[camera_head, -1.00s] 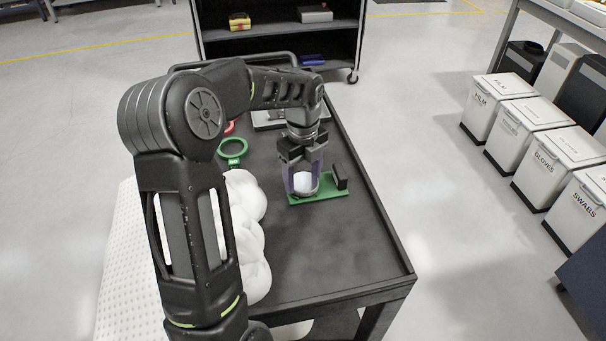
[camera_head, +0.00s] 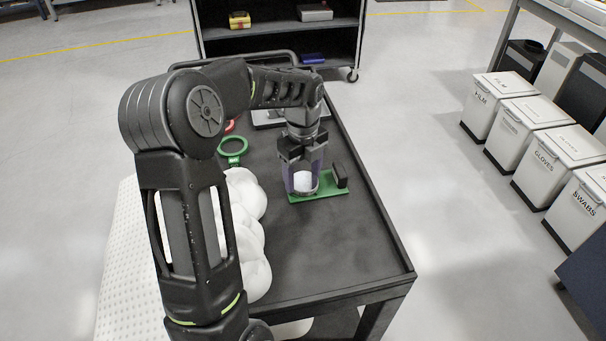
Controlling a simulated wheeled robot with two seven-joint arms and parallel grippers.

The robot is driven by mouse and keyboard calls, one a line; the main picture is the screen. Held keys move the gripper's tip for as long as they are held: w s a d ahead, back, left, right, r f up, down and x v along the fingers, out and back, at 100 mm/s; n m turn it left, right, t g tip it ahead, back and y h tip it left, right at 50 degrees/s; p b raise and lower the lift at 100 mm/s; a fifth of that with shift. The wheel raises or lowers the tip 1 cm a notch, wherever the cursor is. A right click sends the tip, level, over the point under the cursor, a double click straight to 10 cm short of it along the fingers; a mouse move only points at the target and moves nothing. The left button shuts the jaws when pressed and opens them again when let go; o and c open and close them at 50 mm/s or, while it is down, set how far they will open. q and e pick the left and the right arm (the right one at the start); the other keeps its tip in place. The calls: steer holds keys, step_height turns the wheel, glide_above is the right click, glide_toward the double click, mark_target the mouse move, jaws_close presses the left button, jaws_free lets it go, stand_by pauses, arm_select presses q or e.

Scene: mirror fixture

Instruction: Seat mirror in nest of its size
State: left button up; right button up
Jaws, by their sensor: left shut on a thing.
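My left gripper (camera_head: 302,178) points down over the black cart top and is shut on a pale round piece, which looks like the mirror (camera_head: 304,183). A translucent purplish shape surrounds the piece, and the jaws hide part of it. The mirror is at the left end of a green plate (camera_head: 322,194). I cannot tell whether it touches the plate or sits in a nest there. A black upright block (camera_head: 340,175) stands at the plate's right end. A green ring (camera_head: 233,147) with a tab lies to the left, and a red ring (camera_head: 230,126) is partly hidden behind my arm. My right gripper is not in view.
White rounded lumps (camera_head: 247,240) lie along the cart's left side. A grey tray (camera_head: 268,118) is at the back, partly covered by my arm. The cart top (camera_head: 340,250) is clear in front of the plate. White bins (camera_head: 540,155) stand on the floor at right.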

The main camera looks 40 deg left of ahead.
arm_select(q)
steer(key=o, duration=1.6)
steer(key=shift+f, duration=0.15)
steer(key=shift+s, duration=0.1)
steer(key=shift+r+p, duration=1.4)
steer(key=shift+r, duration=0.2)
steer(key=shift+o, duration=0.2)
steer(key=shift+o, duration=0.9)
